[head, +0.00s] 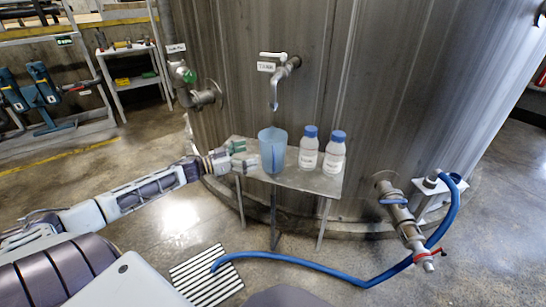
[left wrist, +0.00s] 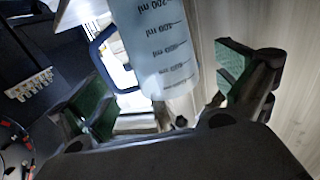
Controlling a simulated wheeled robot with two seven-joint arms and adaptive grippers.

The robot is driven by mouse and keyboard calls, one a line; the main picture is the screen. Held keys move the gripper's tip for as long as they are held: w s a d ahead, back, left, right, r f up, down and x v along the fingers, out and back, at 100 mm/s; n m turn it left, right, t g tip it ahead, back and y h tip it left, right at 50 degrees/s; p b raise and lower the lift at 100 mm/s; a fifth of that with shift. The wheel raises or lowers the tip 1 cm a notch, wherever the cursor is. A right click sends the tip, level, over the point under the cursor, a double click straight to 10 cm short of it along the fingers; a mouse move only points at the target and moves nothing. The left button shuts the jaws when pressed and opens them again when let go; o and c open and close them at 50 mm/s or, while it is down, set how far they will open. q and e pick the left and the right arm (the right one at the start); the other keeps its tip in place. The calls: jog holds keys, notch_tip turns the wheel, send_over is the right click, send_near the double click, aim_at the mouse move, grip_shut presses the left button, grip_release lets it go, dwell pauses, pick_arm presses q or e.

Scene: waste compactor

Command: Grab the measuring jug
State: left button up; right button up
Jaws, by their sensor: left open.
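The measuring jug (head: 272,152) is a translucent blue cup that stands upright on a small metal table (head: 318,183). In the left wrist view the jug (left wrist: 152,38) shows its ml scale and a dark blue handle (left wrist: 103,60) on the left side. My left gripper (head: 243,156) is at the table's left edge, just left of the jug. Its green-padded fingers are open, one on each side of the jug in the left wrist view, with gaps visible. I cannot tell how deep the jug sits between them. My right gripper is not in view.
Two white bottles with blue caps (head: 309,148) (head: 334,153) stand close to the right of the jug. A tap (head: 275,85) hangs above from the big metal tank (head: 370,80). A blue hose (head: 320,268) runs along the floor to a floor grate (head: 207,276).

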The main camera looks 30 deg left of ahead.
pick_arm(q)
jog(key=shift+b+x, duration=0.45)
jog(key=shift+x, duration=0.65)
jog(key=shift+w+d, duration=0.25)
jog(key=shift+w, duration=0.25)
jog(key=shift+w+d+b, duration=0.25)
jog(key=shift+w+b, duration=0.05)
jog(key=shift+b, duration=0.05)
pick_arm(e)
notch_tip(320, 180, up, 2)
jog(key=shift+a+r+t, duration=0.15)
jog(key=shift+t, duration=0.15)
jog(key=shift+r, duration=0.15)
pick_arm(q)
jog(key=shift+w+d, duration=0.1)
jog(key=shift+w, duration=0.05)
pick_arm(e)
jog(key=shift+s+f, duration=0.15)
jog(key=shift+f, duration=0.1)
